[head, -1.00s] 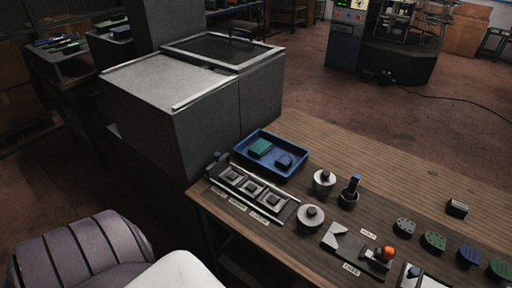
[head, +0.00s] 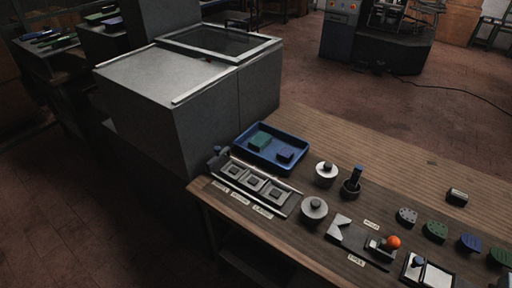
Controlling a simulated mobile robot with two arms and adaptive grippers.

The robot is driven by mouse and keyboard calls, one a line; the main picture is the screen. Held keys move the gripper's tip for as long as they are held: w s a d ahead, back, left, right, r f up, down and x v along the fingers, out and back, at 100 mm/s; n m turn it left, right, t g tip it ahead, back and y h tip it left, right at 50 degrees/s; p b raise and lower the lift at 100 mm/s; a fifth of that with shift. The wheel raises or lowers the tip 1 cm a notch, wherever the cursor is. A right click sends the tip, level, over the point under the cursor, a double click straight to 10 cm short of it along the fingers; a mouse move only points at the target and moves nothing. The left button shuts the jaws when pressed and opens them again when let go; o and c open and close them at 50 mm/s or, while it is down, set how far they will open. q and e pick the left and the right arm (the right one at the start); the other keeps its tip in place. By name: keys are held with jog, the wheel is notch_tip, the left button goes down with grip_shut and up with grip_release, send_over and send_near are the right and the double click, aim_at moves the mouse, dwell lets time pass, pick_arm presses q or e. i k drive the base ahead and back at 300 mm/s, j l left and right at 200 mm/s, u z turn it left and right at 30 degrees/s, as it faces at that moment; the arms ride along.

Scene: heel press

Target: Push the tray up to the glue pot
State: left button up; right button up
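The blue tray (head: 247,156) lies on the wooden table near the grey machine housing. It holds a green block (head: 260,140) and a dark blue block (head: 285,155). A dark pot with a blue handle standing up in it (head: 352,184) is to the right of the tray and looks like the glue pot. A round metal piece with a knob (head: 326,173) stands between the tray and this pot. The tray and the pot are clearly apart. Neither of my grippers shows in the head view.
A fixture with several square slots (head: 253,186) lies just in front of the tray. A second round knobbed piece (head: 314,208) stands before the pot. An orange-knobbed device (head: 393,242) and several coloured pads (head: 437,230) are at the right. Table behind the tray is bare.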

aim_at(271, 147)
jog(key=i+j+z, duration=0.15)
jog(key=j+z, duration=0.15)
jog(key=z, duration=0.2)
jog(key=i+j+z, duration=0.1)
jog(key=j+z, duration=0.25)
jog(key=z, duration=0.15)
jog(key=j+z, duration=0.35)
jog(key=z, duration=0.15)
